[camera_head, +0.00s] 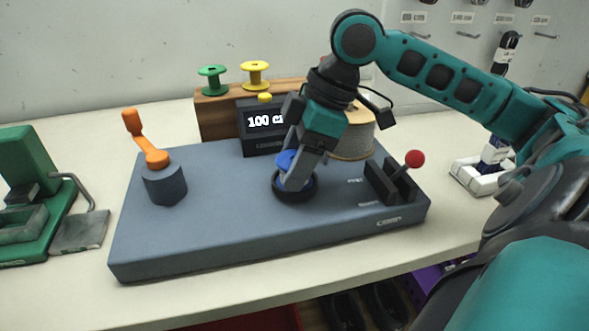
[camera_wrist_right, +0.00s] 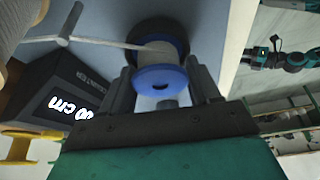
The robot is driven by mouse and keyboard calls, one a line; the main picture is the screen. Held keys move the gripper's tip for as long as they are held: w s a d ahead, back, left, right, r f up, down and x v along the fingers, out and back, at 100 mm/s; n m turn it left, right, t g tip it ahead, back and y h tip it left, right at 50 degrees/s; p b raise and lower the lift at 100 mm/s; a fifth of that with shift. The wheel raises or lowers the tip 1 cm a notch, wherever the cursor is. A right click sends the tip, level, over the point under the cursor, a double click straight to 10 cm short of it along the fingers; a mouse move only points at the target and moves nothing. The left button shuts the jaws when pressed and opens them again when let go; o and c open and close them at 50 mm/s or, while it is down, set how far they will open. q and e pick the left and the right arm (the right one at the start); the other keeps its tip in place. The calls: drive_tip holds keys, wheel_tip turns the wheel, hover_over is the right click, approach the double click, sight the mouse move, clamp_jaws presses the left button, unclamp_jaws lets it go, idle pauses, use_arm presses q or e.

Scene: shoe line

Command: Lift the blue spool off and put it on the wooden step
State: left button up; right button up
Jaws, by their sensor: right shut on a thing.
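The blue spool (camera_head: 287,160) is at the round black holder (camera_head: 294,190) on the grey-blue machine; my gripper hides most of it. In the right wrist view the blue spool (camera_wrist_right: 160,80) shows its blue flange and white winding between my fingers. My right gripper (camera_head: 297,178) comes down from above and is shut on the spool. A pale cord (camera_wrist_right: 105,42) runs from the winding to a thin guide. The wooden step (camera_head: 219,117) stands behind the machine, with a green spool (camera_head: 212,80) and a yellow spool (camera_head: 255,74) on top. My left gripper is not in view.
The machine (camera_head: 230,225) carries an orange crank (camera_head: 148,140), a display (camera_head: 264,125) and a red-knobbed lever (camera_head: 413,160). A large cord reel (camera_head: 355,138) stands behind my gripper. A green device (camera_head: 35,200) is at the left. My right arm covers part of the step.

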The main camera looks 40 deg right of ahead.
drive_tip(key=c, duration=0.5)
drive_tip(key=shift+r, duration=0.15)
